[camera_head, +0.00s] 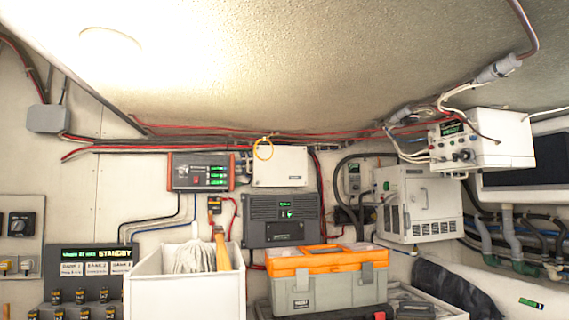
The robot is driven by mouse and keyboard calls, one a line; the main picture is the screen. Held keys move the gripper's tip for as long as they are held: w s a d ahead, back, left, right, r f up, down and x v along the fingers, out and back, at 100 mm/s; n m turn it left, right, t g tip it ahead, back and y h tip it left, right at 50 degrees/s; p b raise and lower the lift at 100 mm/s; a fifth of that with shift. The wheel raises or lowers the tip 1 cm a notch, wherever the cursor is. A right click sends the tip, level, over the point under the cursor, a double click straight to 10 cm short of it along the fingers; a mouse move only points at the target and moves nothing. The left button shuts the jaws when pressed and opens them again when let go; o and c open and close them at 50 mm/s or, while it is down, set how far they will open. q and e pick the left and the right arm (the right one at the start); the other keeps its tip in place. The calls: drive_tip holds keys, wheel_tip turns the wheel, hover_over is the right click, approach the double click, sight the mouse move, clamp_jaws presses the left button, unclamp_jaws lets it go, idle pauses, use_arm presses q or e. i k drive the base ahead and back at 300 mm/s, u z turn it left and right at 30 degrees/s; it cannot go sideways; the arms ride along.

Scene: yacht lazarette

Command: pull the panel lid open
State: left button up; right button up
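A white rectangular panel (282,167) is mounted on the back wall near the middle of the picture. The panel's front looks flat and closed. No label names it as the panel lid, so I cannot tell for certain that it is the one. Neither of my grippers shows in this view.
A dark grey unit (282,221) sits below the panel, and a red-edged display unit (202,172) is to its left. A toolbox with an orange lid (312,257) and a white bin (168,288) stand in front. Red cables (200,140) run above.

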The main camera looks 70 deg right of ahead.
sight(287, 166)
drive_tip(key=k, duration=0.35)
drive_tip(key=z, duration=2.25)
drive_tip(key=i, duration=0.2)
drive_tip(key=z, duration=0.05)
